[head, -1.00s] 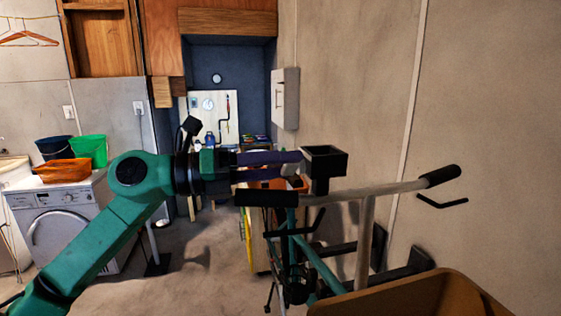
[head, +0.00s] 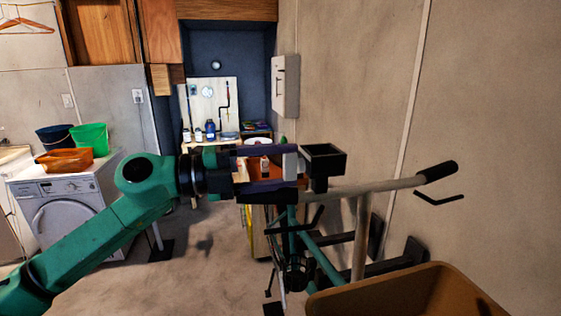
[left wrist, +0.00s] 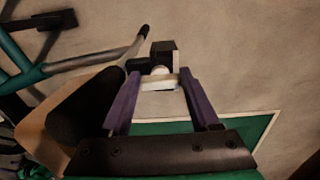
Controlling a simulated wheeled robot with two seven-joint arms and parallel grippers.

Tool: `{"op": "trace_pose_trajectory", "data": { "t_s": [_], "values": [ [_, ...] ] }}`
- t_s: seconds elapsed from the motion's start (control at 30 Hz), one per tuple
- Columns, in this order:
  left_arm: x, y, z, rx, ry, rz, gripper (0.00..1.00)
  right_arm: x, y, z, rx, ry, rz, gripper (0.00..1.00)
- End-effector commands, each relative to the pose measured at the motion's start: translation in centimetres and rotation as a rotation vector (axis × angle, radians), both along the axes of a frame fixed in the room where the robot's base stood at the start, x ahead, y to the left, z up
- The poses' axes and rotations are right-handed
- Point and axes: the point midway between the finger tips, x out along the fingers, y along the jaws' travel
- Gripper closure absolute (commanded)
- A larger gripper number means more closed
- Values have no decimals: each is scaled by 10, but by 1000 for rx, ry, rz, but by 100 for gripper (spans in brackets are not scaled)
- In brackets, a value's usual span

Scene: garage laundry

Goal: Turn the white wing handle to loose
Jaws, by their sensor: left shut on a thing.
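The white wing handle (head: 291,166) sits against the left side of a small black open box (head: 323,158) above the bicycle handlebar. In the left wrist view the wing handle (left wrist: 158,83) is a short white bar spanning the gap between my fingertips, with the black box (left wrist: 164,50) just beyond. My left gripper (head: 297,167) comes in from the left, its two purple fingers one above the other; it is shut on the wing handle. Its fingers also show in the left wrist view (left wrist: 160,80). My right gripper is in no view.
The bicycle handlebar (head: 385,187), with a black grip and brake lever, runs right just below the box. A brown bin (head: 405,290) is at the bottom right. A washing machine (head: 75,205) stands at the left. The floor between is mostly clear.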

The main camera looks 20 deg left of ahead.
Motion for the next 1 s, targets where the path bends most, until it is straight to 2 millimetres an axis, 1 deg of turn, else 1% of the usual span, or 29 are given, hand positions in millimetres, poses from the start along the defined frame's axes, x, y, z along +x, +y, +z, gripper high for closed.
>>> {"op": "trace_pose_trajectory", "data": {
  "t_s": [0.23, 0.67, 0.7, 0.77, 1.0],
  "values": [
    [0, -1, -2, -32, 58, -2, 93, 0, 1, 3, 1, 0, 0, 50],
    [0, -1, -2, -37, 66, -2, 93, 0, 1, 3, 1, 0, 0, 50],
    [0, -1, -2, -37, 65, -2, 30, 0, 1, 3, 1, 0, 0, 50],
    [0, -1, -2, -37, 65, -2, 7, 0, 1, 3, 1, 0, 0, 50],
    [0, -1, -3, -37, 65, -2, 7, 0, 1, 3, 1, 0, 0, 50]
  ]
}}
